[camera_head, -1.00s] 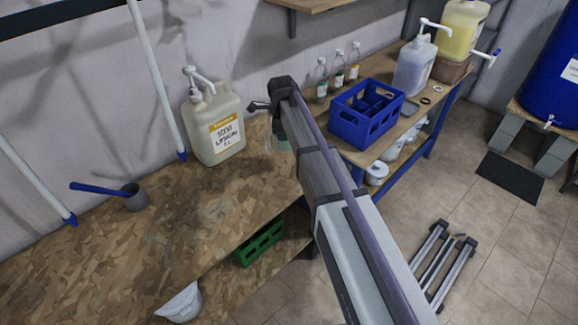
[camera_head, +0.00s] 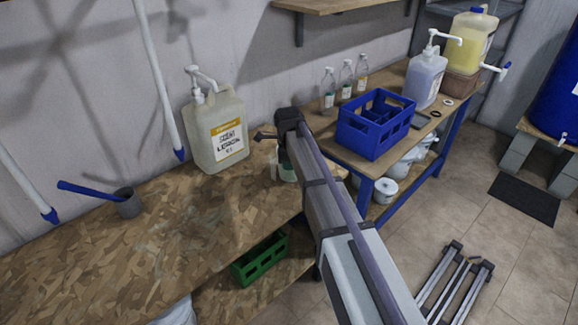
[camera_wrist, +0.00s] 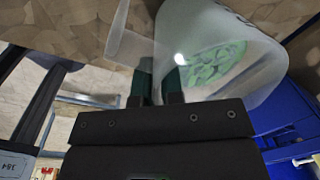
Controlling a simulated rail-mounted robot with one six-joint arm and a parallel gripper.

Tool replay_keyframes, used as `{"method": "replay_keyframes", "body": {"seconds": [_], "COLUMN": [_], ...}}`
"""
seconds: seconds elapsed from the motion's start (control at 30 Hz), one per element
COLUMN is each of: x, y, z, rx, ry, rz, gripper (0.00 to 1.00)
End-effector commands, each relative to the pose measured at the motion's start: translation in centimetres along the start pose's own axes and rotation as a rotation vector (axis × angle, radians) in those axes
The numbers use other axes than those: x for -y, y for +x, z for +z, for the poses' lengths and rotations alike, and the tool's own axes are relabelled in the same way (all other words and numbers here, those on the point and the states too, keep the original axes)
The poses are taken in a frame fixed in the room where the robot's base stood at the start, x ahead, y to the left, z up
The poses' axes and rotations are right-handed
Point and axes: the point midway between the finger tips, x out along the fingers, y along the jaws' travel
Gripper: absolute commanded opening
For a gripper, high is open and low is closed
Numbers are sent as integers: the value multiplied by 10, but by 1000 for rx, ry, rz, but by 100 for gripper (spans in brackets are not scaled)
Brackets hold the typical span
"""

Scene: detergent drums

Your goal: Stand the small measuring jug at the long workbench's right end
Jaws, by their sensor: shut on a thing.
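The small measuring jug (camera_wrist: 218,55) is translucent with pale green showing inside its body. In the wrist view it fills the upper right, tilted in the picture. My gripper (camera_wrist: 158,78) is shut on it at the handle side; the exact contact is hard to see. In the head view the jug (camera_head: 287,172) shows just below the end of my arm, partly hidden by it. It is over the right end of the long workbench (camera_head: 150,240), which has a chipboard top. I cannot tell whether its base touches the board.
A lemon detergent can (camera_head: 218,135) with a pump stands left of the jug. A grey pot with a blue handle (camera_head: 128,203) is farther left. A blue crate (camera_head: 375,135) and several bottles stand on the other bench. A green crate (camera_head: 262,258) is below.

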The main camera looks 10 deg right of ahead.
Motion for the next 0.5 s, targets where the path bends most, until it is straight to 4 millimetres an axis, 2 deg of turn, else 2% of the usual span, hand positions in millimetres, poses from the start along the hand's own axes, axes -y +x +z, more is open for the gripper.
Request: {"method": "replay_keyframes", "body": {"seconds": [0.1,0.13,0.37,0.5], "x": [0,0,0,0], "y": [4,4,3,3], "z": [0,0,0,0], "rx": [0,0,0,0], "ry": [0,0,0,0], "rz": [0,0,0,0], "gripper": [0,9,31,33]}}
